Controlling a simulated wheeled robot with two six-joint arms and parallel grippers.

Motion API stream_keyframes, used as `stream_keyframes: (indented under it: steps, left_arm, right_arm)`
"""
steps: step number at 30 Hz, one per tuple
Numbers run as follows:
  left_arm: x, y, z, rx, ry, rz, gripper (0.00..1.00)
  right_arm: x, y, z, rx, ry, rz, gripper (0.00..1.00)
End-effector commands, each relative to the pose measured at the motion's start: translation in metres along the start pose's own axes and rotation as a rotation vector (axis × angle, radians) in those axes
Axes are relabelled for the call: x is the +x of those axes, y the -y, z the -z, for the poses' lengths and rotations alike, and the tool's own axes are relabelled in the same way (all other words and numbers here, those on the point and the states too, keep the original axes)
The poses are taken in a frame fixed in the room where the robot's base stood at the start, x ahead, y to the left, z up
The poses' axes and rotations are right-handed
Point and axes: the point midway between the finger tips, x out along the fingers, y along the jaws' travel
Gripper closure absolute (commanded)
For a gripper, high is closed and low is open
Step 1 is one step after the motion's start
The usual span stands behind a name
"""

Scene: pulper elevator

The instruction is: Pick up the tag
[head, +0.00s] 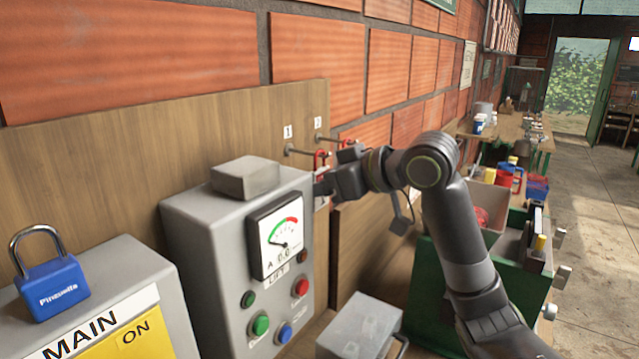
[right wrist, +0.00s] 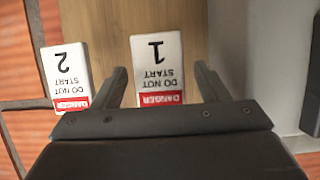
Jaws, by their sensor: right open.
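Two white tags with a red DANGER band and the words DO NOT START show in the right wrist view: tag 1 (right wrist: 157,58) and tag 2 (right wrist: 68,75). Both appear upside down there. My right gripper (right wrist: 160,78) is open, with tag 1 between its two fingers; I cannot tell any contact. Tag 2 is outside the fingers, to the left. In the head view my right gripper (head: 322,187) is at the wooden board below hooks numbered 1 (head: 291,150) and 2 (head: 320,138), and largely hides the tags. My left gripper is out of view.
A grey LIFT control box (head: 215,250) with a meter stands close left of the right gripper. A blue padlock (head: 52,277) sits on the MAIN box (head: 110,265). A grey metal box (head: 362,325) lies below my right arm. The brick wall is behind the board.

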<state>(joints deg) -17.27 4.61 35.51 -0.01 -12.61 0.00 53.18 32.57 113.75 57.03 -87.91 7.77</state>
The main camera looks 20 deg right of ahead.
Motion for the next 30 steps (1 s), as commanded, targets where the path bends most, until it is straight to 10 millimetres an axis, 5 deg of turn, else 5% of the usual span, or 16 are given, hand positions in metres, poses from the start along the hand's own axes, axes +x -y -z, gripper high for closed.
stream_keyframes:
  steps: [3,14,30]
  left_arm:
    - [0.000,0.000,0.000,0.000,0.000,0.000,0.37]
    - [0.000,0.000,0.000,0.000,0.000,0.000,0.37]
    - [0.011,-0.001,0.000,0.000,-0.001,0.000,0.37]
  right_arm:
    - [0.000,0.000,0.000,0.000,0.000,0.000,0.35]
    - [0.000,0.000,0.000,-0.001,0.000,0.000,0.80]
    - [-0.005,0.000,0.012,-0.003,-0.004,0.000,0.81]
